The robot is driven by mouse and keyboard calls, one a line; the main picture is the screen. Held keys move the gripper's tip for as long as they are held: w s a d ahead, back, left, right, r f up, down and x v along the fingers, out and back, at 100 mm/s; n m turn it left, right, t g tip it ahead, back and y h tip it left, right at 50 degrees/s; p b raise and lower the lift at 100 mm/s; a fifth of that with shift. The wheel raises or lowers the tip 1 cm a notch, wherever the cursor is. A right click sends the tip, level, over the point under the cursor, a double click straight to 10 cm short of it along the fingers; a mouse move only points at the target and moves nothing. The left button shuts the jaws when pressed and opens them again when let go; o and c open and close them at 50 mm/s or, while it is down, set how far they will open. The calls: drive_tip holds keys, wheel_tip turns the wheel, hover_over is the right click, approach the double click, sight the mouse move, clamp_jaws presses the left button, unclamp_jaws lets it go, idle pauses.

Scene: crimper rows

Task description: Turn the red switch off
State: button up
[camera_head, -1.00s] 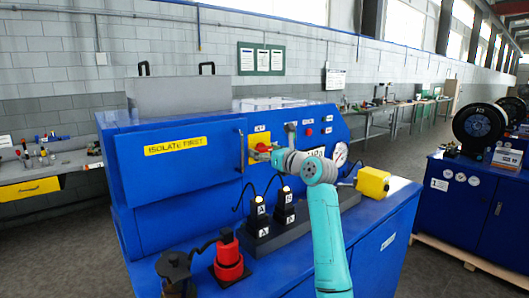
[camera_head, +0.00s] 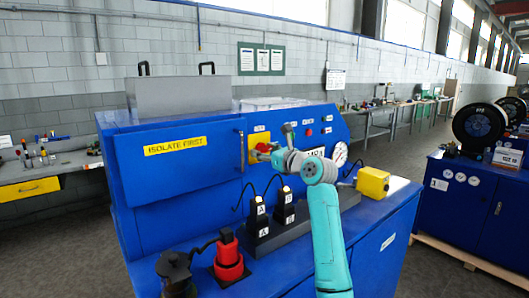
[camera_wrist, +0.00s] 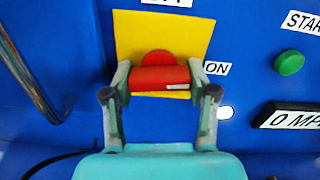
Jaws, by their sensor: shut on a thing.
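The red switch (camera_wrist: 160,77) sits on a yellow plate (camera_wrist: 190,38) on the blue machine's front panel. In the wrist view its red handle lies crosswise, with an "ON" label to its right and a partly cut-off label above the plate. My gripper (camera_wrist: 160,84) is shut on the handle, one finger at each end. In the head view my gripper (camera_head: 268,153) is at the yellow plate (camera_head: 259,141), and it largely hides the switch.
A door handle (camera_wrist: 28,70) stands out to the left. Below are black connectors (camera_head: 257,217), a red plug (camera_head: 228,256) and a yellow box (camera_head: 372,182).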

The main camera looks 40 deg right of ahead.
drive_tip(key=n, duration=0.8)
drive_tip(key=shift+d, duration=0.1)
drive_tip(key=n, duration=0.4)
drive_tip(key=shift+r+n, duration=0.1)
drive_tip(key=shift+n, duration=2)
drive_tip(key=o, duration=1.2)
drive_tip(key=shift+c, duration=0.2)
